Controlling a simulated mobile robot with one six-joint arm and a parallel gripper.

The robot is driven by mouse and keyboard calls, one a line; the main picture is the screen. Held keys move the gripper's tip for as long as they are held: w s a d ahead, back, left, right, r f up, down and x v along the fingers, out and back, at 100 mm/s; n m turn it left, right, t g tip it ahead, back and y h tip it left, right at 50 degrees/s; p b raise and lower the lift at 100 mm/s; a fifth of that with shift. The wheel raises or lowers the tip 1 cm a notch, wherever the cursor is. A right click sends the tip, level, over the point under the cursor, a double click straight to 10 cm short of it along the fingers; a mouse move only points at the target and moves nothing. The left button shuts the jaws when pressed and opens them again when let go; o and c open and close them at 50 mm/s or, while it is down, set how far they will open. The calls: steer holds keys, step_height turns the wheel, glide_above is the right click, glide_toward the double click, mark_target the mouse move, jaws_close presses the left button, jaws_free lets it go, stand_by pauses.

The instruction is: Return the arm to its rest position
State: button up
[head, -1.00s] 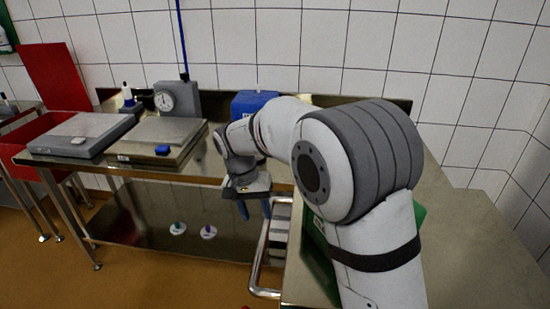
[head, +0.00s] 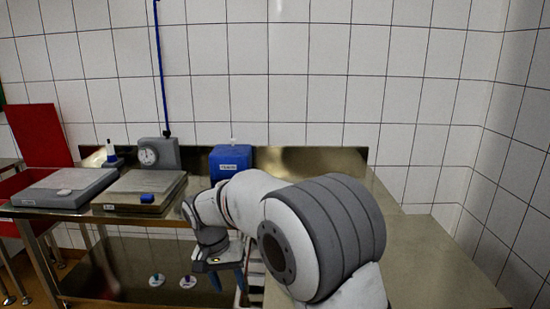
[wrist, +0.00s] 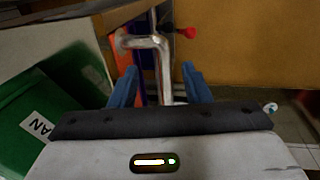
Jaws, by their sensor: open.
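My arm is folded in the right half of the head view, bent down toward its wrist. My gripper (head: 228,280) hangs low in front of the steel table's front edge, its blue fingers pointing down. In the wrist view my gripper (wrist: 160,85) shows its two blue fingers spread apart, with nothing held between them. A bent metal rail (wrist: 146,42) lies beyond the fingers.
A green crate (wrist: 60,95) is left of my gripper in the wrist view.

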steer(key=shift+y, duration=0.4)
steer(key=s+d+r, duration=0.1)
steer(key=d, duration=0.2)
steer(key=d+r, duration=0.2)
steer(key=d, duration=0.1)
steer(key=s+d+r+p, duration=0.1)
steer(key=d+r, duration=0.1)
steer(key=d, duration=0.1)
steer(key=shift+s+d+r, duration=0.1)
steer(key=shift+s+d, duration=0.15)
steer(key=shift+s, duration=0.1)
steer(key=s+d+r+t+y+p, duration=0.1)
steer(key=s+d+r+t+p, duration=0.1)
steer(key=s+d, duration=1.4)
steer(key=shift+s+d+r+t, duration=0.35)
steer(key=shift+s+r, duration=0.1)
steer(key=shift+s, duration=0.2)
steer(key=shift+c, duration=0.6)
